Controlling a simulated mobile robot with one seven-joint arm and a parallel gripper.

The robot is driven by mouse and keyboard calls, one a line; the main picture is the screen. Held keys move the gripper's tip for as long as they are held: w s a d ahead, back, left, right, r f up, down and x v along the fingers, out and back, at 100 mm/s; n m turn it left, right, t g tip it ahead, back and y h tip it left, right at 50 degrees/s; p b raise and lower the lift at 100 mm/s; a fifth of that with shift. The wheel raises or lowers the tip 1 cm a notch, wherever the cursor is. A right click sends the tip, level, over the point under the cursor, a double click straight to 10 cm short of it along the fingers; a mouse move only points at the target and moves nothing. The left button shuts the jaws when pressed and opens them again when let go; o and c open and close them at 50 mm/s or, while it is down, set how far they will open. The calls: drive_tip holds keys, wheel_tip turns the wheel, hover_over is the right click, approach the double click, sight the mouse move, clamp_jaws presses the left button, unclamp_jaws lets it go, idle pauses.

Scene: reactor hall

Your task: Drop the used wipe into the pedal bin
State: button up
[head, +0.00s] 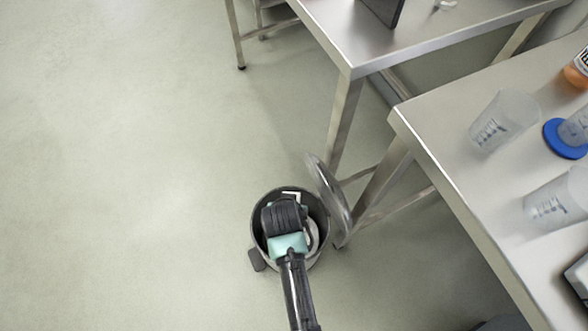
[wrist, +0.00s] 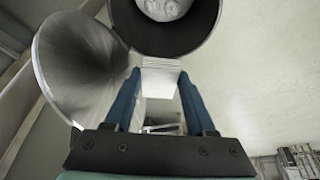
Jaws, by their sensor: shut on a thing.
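The pedal bin (head: 256,222) stands on the floor beside the steel table legs, with its round lid (head: 333,203) swung open to the right. Its open mouth (wrist: 205,40) and lid (wrist: 75,65) also show in the wrist view. My gripper (wrist: 160,76) is over the bin's mouth in the head view, its fingertips hidden there by my wrist. In the wrist view its two blue fingers are shut on the used wipe (wrist: 161,84), a folded white piece. Something pale and crumpled (wrist: 165,8) shows inside the bin.
A steel table (head: 455,160) at the right holds clear beakers (head: 503,120), one on a blue base, and an orange bottle (head: 577,70). Another steel table (head: 350,40) stands behind the bin. The floor at the left is clear.

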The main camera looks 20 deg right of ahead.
wheel_tip(320, 180, down, 12)
drive_tip(key=d+b, duration=0.1)
drive_tip(key=b, duration=0.8)
drive_tip(key=shift+s+d+m, duration=0.15)
drive_tip(key=shift+s+m, duration=0.05)
drive_tip(key=shift+m, duration=0.2)
drive_tip(key=o, duration=1.3)
drive_tip(key=p+v, duration=0.6)
drive_tip(key=v, duration=0.7)
drive_tip(key=shift+f, duration=0.1)
